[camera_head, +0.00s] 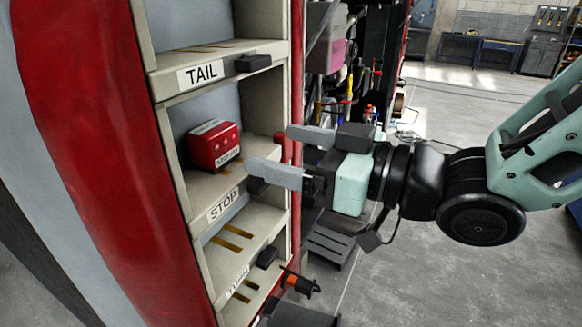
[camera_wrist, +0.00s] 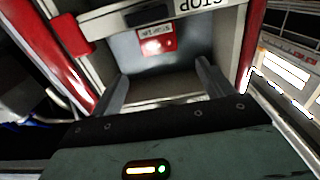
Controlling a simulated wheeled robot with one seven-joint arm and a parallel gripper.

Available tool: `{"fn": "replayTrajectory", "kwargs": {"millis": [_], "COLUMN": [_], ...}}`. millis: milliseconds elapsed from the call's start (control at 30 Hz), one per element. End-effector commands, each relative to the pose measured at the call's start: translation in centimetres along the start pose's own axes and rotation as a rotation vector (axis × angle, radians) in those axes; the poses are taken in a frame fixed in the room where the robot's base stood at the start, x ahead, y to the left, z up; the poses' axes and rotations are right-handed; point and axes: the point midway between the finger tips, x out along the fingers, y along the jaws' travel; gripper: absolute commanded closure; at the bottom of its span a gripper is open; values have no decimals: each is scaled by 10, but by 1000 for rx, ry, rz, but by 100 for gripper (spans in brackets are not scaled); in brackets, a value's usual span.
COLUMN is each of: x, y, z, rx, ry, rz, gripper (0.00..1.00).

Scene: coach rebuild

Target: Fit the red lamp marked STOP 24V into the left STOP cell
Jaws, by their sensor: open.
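The red lamp (camera_head: 214,145) sits inside the cell above the STOP label (camera_head: 223,206), toward its left side. A white label is on its front; the print is too small to read surely. In the wrist view the lamp (camera_wrist: 157,42) shows deeper in the cell, beyond and between my fingers. My gripper (camera_head: 268,148) is open and empty at the right of the cell, its fingers pointing toward the lamp and apart from it. Yellow strips show on the cell floor beside the lamp. I cannot tell whether the lamp is fully seated.
The TAIL cell (camera_head: 200,74) above is empty, with a dark block on its edge. Lower cells (camera_head: 233,240) show bare yellow strips. Cell walls and shelf edges stand close around my fingers. Open floor (camera_head: 450,130) lies to the right.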

Motion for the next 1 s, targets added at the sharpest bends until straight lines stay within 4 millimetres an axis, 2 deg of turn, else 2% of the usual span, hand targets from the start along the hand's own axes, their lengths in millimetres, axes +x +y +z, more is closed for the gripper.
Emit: {"fn": "replayTrajectory", "kwargs": {"millis": [367, 467, 567, 667, 800, 867, 1000], "x": [-2, -5, -14, -31, -71, -92, -143], "y": [3, 12, 24, 33, 34, 29, 3], "z": [5, 21, 45, 72, 110, 124, 146], "rx": [-3, -5, 2, 25, 92, 134, 246], "ry": [-35, -132, -282, -461, -746, -873, -1152], "rz": [22, 81, 165, 250, 353, 384, 414], "gripper": [20, 20, 20, 20, 20, 20, 20]}}
